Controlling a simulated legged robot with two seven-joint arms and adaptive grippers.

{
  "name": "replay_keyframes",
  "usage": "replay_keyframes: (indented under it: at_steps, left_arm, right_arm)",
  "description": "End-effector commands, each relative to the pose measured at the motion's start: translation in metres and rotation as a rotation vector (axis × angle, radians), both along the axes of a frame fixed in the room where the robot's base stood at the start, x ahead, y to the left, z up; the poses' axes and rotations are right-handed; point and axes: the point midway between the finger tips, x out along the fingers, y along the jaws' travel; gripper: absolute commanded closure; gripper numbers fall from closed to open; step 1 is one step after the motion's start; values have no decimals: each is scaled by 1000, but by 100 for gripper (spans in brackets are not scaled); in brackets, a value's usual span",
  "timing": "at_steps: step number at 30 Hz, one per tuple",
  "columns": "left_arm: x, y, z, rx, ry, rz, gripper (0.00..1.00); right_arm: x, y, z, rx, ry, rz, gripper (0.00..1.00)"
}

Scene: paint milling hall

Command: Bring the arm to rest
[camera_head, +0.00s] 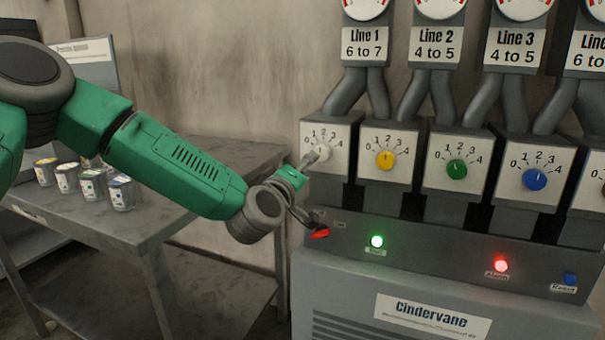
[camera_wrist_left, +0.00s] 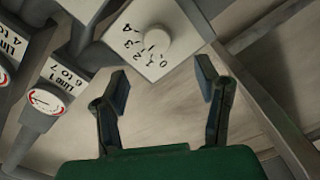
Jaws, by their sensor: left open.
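My left arm (camera_head: 175,165) comes in from the left in the head view and reaches to the Line 1 control box. Its gripper (camera_head: 311,188) is at the box's lower left, in front of the panel. In the wrist view the gripper (camera_wrist_left: 163,85) has its two dark fingers wide apart with nothing between them. The white Line 1 knob (camera_wrist_left: 157,40) shows beyond the fingertips, apart from them. In the head view this knob (camera_head: 323,151) is partly hidden by a finger. My right gripper is in neither view.
Yellow (camera_head: 386,160), green (camera_head: 457,170) and blue (camera_head: 535,179) knobs stand to the right, below gauges. The lower panel has a green lamp (camera_head: 377,241), a red lamp (camera_head: 501,265) and a red part (camera_head: 320,233) near the gripper. A metal table (camera_head: 150,228) with several cans is below my arm.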

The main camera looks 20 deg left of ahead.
Motion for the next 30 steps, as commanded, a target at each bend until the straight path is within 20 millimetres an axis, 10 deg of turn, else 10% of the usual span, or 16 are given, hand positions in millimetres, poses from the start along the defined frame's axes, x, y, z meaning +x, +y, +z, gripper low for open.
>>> replay_keyframes:
  at_steps: [20, 26, 30]
  left_arm:
    - [-13, -4, -12, 19, 26, -15, 43]
    - [-54, -34, -101, 172, 230, -137, 43]
    - [-118, -48, -187, 332, 450, -270, 43]
  right_arm:
    - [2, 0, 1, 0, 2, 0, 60]
    - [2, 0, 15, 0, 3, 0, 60]
    - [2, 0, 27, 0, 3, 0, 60]
